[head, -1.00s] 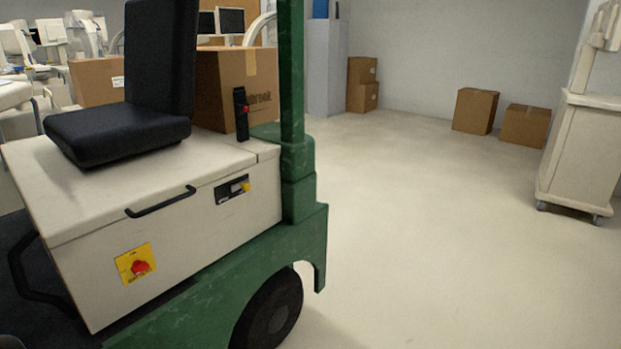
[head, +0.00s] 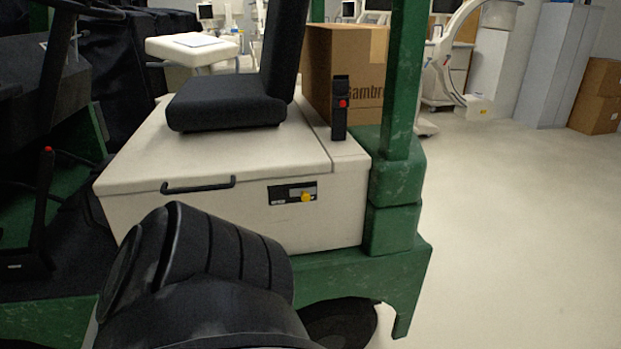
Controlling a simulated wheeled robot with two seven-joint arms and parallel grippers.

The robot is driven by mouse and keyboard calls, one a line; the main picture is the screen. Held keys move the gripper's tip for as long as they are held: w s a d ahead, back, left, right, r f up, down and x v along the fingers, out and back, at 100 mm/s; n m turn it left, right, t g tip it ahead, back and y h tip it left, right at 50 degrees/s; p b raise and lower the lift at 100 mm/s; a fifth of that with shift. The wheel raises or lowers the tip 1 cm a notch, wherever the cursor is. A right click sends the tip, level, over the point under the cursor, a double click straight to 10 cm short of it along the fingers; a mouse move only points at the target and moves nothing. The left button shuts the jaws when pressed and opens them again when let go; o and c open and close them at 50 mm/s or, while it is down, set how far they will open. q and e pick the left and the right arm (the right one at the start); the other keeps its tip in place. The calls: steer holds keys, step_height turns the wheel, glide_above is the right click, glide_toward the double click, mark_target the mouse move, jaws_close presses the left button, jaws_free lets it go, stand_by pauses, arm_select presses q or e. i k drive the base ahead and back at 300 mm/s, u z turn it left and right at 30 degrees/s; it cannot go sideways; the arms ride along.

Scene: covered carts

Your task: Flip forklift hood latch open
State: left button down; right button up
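The forklift hood (head: 245,157) is a cream box cover with a black seat (head: 228,100) on top. It looks closed. A black handle (head: 198,186) sits along its upper front edge. Right of the handle, on the front face, is a small black latch panel (head: 292,193) with a yellow knob (head: 306,197). A black arm part of mine rises from the bottom of the head view and covers the lower left of the front face. Neither gripper shows in the view.
The green forklift frame and post (head: 396,190) stand right of the hood. A black lever with a red button (head: 340,105) stands on the hood's rear right. A cardboard box (head: 345,70) is behind it. Open floor (head: 510,220) lies to the right.

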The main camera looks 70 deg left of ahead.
mark_target(305, 193)
steer(key=u, duration=0.85)
steer(key=i, duration=0.85)
steer(key=u, duration=0.85)
